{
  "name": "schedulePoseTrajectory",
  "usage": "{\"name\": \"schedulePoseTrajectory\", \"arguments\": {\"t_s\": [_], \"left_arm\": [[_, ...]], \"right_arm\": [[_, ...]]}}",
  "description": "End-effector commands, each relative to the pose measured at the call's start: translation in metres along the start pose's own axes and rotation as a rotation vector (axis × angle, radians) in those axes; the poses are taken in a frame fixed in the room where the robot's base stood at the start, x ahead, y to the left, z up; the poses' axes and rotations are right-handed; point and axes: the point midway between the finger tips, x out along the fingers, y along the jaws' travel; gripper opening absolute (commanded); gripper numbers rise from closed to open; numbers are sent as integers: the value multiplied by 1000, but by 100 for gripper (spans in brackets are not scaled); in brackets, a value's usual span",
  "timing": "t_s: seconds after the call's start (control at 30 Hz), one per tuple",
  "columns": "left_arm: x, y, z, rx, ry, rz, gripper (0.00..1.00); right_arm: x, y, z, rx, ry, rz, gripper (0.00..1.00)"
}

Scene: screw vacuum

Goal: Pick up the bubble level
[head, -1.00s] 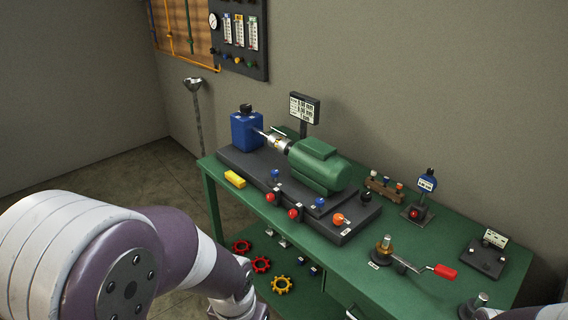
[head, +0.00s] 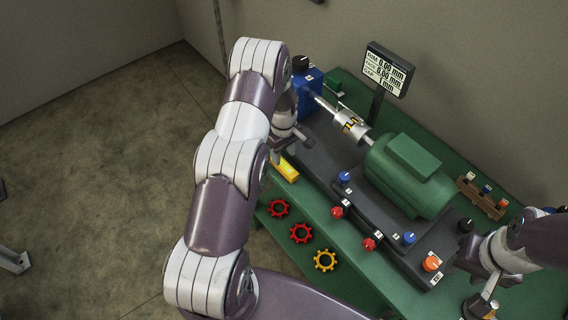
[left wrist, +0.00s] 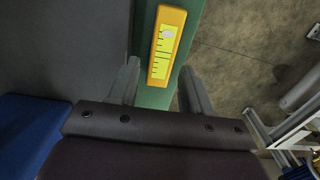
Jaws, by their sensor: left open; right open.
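The bubble level (head: 285,168) is a yellow bar lying on the green bench at its left end, beside the dark machine base. In the left wrist view the level (left wrist: 166,45) lies lengthwise, just beyond and between my fingertips. My left gripper (head: 291,142) is open and empty above the bench end, partly covering the level in the head view. Its two fingers (left wrist: 160,76) stand apart, one on each side of the level's near end. My right gripper (head: 484,292) is open near the bench's right part; its fingers are small and hard to make out.
A blue housing (head: 308,90), a metal coupling (head: 350,124) and a green motor (head: 410,175) sit on the dark base (head: 320,160). A display (head: 389,70) stands behind. Red and yellow gears (head: 301,233) lie on the lower shelf. Open floor (head: 110,120) lies left.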

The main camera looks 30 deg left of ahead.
Motion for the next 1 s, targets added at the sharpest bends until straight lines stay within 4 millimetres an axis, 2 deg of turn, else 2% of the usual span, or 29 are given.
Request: {"name": "schedulePoseTrajectory", "arguments": {"t_s": [0.17,0.3,0.53,0.67,1.0], "left_arm": [[28,-2,4,1,-3,-4,49],[49,-1,2,2,0,0,49],[52,0,2,2,1,1,49],[52,0,2,2,1,1,7],[47,0,2,2,2,2,7]], "right_arm": [[-19,0,-2,0,0,0,43],[-20,0,-2,0,0,0,43],[-19,0,-2,0,0,0,43],[-19,0,-2,0,0,0,43],[-18,0,-2,0,0,0,43]]}}
